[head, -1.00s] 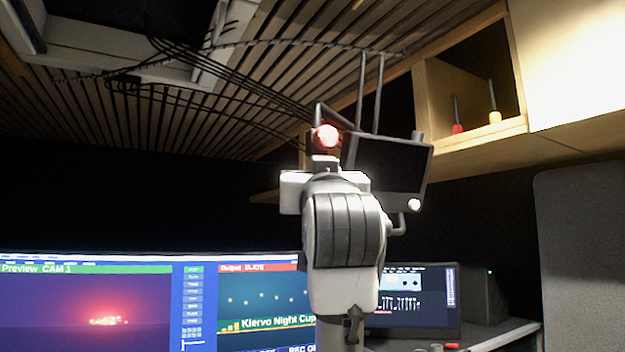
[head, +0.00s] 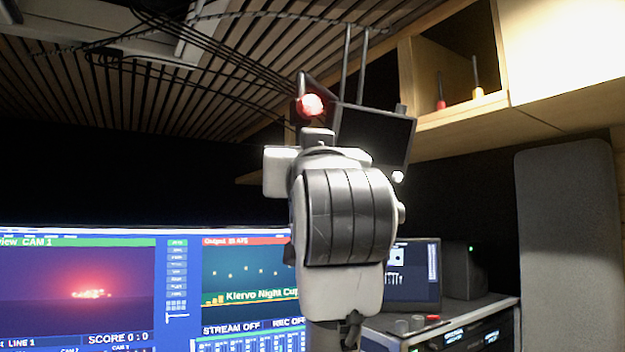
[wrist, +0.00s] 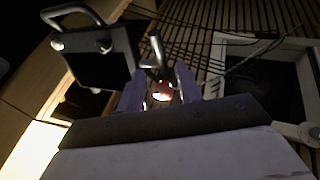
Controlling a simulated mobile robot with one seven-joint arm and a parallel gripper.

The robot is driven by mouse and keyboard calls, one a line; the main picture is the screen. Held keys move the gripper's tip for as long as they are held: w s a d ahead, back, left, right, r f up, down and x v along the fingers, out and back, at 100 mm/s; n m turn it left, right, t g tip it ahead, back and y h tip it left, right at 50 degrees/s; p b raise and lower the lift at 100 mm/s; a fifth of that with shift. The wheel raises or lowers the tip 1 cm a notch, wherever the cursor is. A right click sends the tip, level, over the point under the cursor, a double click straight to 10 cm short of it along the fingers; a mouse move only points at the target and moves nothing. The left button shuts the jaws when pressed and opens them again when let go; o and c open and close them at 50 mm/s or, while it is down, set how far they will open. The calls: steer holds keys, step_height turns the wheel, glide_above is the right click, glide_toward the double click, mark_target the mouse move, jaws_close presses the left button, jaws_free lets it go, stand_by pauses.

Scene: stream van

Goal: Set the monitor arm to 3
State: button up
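A small dark monitor (head: 375,135) hangs at upper middle in the head view, with two upright rods above it. I take these rods for part of its arm. A round red lit knob (head: 312,105) is just left of the monitor. In the wrist view, the monitor (wrist: 98,62) with its bent handle is at upper left. My gripper (wrist: 161,90) has its two fingers apart, one on each side of the lit red knob (wrist: 161,95). I cannot tell whether they touch it. My arm hides the fingers in the head view. No setting numbers are legible.
A large screen (head: 245,270) spans the lower left. A smaller screen (head: 415,275) and a rack (head: 480,320) stand at lower right. A wooden shelf (head: 465,112) with two small-handled tools is at upper right. Dark cables (head: 215,50) hang under the slatted ceiling.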

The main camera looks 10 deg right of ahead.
steer(key=b+v, duration=0.1)
steer(key=v, duration=0.6)
steer(key=shift+r, duration=0.1)
